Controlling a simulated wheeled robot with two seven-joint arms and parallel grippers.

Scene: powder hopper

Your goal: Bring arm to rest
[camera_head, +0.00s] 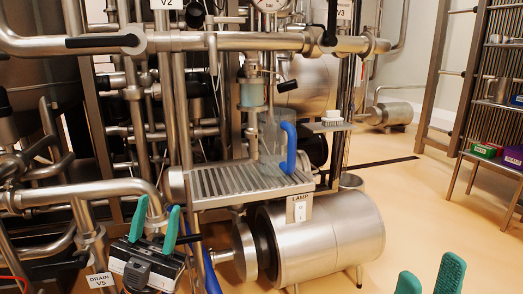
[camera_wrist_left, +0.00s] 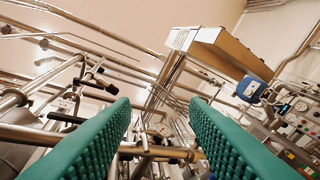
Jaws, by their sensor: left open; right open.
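My left gripper (camera_head: 154,220) is at the lower left of the head view, in front of the steel pipework near the DRAIN V5 label. Its two green fingers are apart with nothing between them. In the left wrist view the same gripper (camera_wrist_left: 160,125) shows its studded green fingers wide apart, with pipes and fittings visible beyond the gap. My right gripper (camera_head: 430,278) shows only its green fingertips at the bottom right edge of the head view. They are apart and nothing is seen between them; the rest of it is out of frame.
A slotted steel tray (camera_head: 235,183) with a blue-handled clear jug (camera_head: 287,148) on it stands mid-view above a steel cylinder (camera_head: 325,238). A LAMP switch (camera_head: 299,210) is on its front. A rack with bins (camera_head: 483,150) is at right. Yellow floor (camera_head: 425,215) is free.

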